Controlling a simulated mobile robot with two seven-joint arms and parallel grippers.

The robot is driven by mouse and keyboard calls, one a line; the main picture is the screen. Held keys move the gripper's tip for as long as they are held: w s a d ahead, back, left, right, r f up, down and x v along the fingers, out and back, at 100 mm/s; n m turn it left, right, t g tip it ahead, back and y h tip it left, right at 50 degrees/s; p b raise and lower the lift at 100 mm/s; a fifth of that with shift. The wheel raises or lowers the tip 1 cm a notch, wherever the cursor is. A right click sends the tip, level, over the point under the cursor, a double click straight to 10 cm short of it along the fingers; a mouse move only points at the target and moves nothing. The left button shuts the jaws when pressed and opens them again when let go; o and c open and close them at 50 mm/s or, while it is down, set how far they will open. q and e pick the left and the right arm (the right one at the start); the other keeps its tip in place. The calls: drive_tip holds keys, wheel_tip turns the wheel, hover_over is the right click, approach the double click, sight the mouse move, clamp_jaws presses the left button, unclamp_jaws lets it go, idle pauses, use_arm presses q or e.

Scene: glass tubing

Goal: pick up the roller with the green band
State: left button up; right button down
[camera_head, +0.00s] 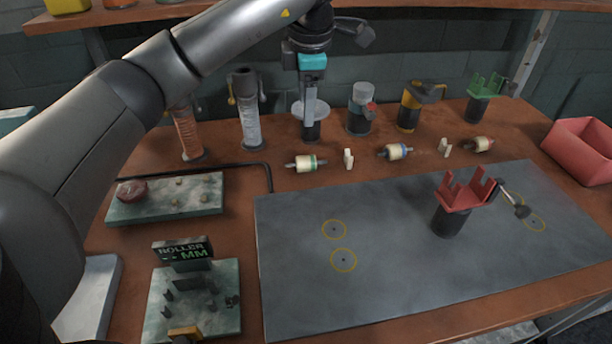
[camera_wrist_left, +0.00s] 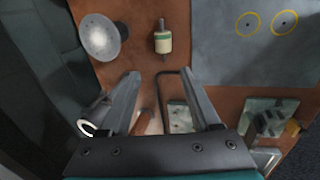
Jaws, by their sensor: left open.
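The roller with the green band (camera_head: 306,163) lies on its side on the brown table, a pale cylinder with dark axle ends. It also shows in the left wrist view (camera_wrist_left: 163,42), beyond the fingertips. My left gripper (camera_head: 309,120) points down above the table, behind that roller in the head view. In the left wrist view its two fingers (camera_wrist_left: 162,80) are spread wide with nothing held between them. A roller with a blue band (camera_head: 395,152) and one with a reddish band (camera_head: 478,145) lie farther right. My right gripper is not in view.
Several bottles and cylinders, including a clear graduated cylinder (camera_head: 250,115), stand along the back. A white disc-topped stand (camera_head: 311,130) is close to my left gripper. A bent black rod (camera_head: 268,178) lies left of the roller. The grey mat (camera_head: 400,260) is mostly clear.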

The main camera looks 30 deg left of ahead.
use_arm(q)
wheel_tip(320, 180, down, 2)
drive_tip(key=b, duration=0.3)
hover_over(302, 159)
drive_tip(key=d, duration=0.1)
drive_tip(key=f, duration=0.6)
drive_tip(key=s+f, duration=0.1)
drive_tip(key=f, duration=0.2)
drive_tip(key=shift+w+f, duration=0.1)
drive_tip(key=shift+f, duration=0.3)
drive_tip(key=x, duration=0.1)
drive_tip(key=b+x, duration=0.1)
drive_tip(key=x, duration=0.2)
drive_tip(key=shift+s+a+f+b, duration=0.1)
drive_tip(key=shift+s+f+b, duration=0.1)
drive_tip(key=shift+s+b, duration=0.1)
drive_tip(key=shift+w+a+f, duration=0.1)
drive_tip(key=shift+w+f, duration=0.05)
drive_tip(key=shift+f, duration=0.2)
clamp_jaws()
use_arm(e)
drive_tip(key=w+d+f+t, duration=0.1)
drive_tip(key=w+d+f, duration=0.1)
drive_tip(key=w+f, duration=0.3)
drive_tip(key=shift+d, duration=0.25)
